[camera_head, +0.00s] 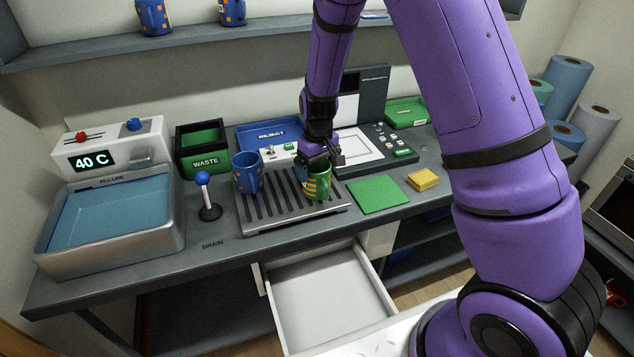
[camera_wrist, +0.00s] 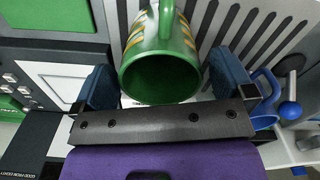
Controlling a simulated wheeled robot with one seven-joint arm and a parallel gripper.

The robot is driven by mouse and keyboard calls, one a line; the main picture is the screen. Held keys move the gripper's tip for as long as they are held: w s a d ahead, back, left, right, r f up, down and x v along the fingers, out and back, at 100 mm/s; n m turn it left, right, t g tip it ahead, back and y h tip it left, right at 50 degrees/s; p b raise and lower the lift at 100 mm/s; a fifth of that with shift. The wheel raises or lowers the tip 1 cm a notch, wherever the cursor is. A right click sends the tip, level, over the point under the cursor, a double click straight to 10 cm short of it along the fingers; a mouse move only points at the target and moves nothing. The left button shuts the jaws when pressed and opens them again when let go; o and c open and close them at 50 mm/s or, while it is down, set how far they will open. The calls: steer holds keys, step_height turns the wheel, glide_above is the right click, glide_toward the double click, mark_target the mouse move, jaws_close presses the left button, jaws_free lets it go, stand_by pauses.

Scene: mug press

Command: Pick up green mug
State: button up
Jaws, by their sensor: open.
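The green mug (camera_head: 319,186) with yellow stripes stands on the slatted drain rack (camera_head: 262,220), towards its right side. My gripper (camera_head: 322,158) is right above and behind it and hides part of its top. In the wrist view, the green mug (camera_wrist: 160,72) sits between the two blue finger pads of my open gripper (camera_wrist: 163,80), its mouth facing the camera and its handle pointing to the top of the picture. Gaps show between mug and pads, the right one narrow; I cannot tell whether either touches.
A blue mug (camera_head: 247,175) stands on the rack's left; it partly shows in the wrist view (camera_wrist: 264,88). A blue-knobbed lever (camera_head: 206,200) stands left of the rack. A green mat (camera_head: 378,195) and yellow sponge (camera_head: 423,180) lie to the right. An open drawer (camera_head: 325,295) juts out below.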

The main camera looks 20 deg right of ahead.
steer(key=shift+f, duration=1.4)
steer(key=shift+c, duration=0.2)
steer(key=shift+w, duration=0.1)
steer(key=c, duration=0.9)
steer(key=shift+r, duration=0.1)
steer(key=shift+c, duration=0.2)
